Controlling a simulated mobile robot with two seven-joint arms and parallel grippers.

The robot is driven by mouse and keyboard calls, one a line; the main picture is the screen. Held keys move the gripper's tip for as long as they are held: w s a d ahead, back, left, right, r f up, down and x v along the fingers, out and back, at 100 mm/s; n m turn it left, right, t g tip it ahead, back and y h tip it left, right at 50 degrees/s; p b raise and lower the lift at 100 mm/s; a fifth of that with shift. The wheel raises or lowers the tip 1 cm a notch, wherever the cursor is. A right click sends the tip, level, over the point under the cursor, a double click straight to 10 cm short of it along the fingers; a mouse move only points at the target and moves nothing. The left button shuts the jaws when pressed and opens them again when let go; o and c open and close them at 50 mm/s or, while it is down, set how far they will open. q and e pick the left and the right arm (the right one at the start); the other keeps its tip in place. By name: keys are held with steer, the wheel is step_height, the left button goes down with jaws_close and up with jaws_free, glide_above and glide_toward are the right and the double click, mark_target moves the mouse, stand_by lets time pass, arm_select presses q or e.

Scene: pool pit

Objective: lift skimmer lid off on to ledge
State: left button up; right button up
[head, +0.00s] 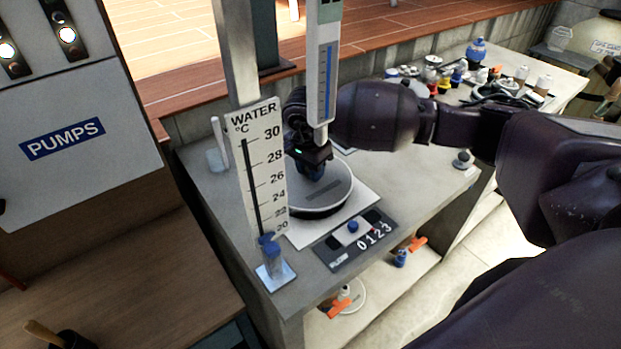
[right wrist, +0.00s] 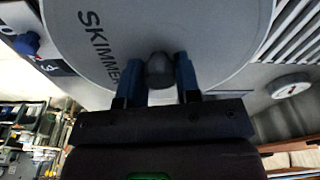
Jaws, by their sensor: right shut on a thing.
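The skimmer lid (head: 322,196) is a round grey disc with a dark rim, on a pale square plate (head: 300,236) on the bench top. I cannot tell whether it is seated or slightly raised. In the right wrist view the lid (right wrist: 215,40) fills the upper middle, with the word SKIMMER on it and a dark round knob (right wrist: 159,70) at its centre. My right gripper (head: 316,172) points down over the lid, and its blue fingers (right wrist: 160,82) are shut on the knob. My left gripper is not in view.
A water thermometer board (head: 262,165) stands left of the lid. A dial panel (head: 355,240) marked 0123 lies in front. A tall gauge (head: 323,60) partly hides my right wrist. Several bottles and parts (head: 477,52) crowd the back right bench. Bare bench (head: 425,185) lies right of the lid.

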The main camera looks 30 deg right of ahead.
step_height(320, 180, up, 16)
steer(key=shift+r, duration=0.2)
stand_by(0.4)
